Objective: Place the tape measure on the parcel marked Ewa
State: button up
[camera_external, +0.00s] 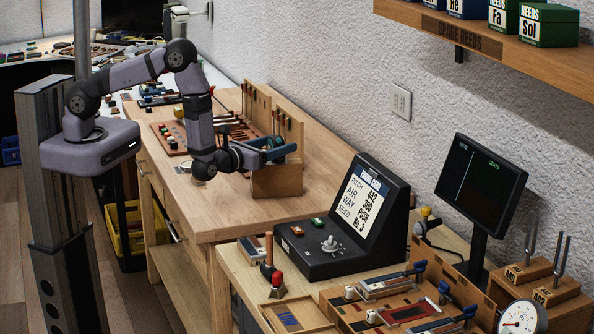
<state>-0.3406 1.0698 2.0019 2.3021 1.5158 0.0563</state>
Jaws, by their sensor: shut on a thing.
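I cannot make out a tape measure elsewhere. No parcel with a readable name Ewa shows.
An upright wooden tool rack (258,103) stands close behind my gripper. A board with small parts (177,139) lies left of my arm. A black console (343,222), a monitor (481,180) and a parts tray (397,308) fill the near bench. The workbench's front (203,221) is bare.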

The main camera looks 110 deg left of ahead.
dwell(0.3)
jog(key=shift+f, duration=0.2)
jog(key=o, duration=1.3)
jog(key=shift+c, duration=0.2)
jog(key=shift+r, duration=0.1)
jog(key=shift+r, duration=0.15)
jog(key=shift+s+d, duration=0.15)
jog(key=shift+d, duration=0.2)
jog(key=b+v, duration=0.4)
jog(key=v, duration=0.7)
jog(key=shift+d, duration=0.15)
jog(key=shift+s, duration=0.1)
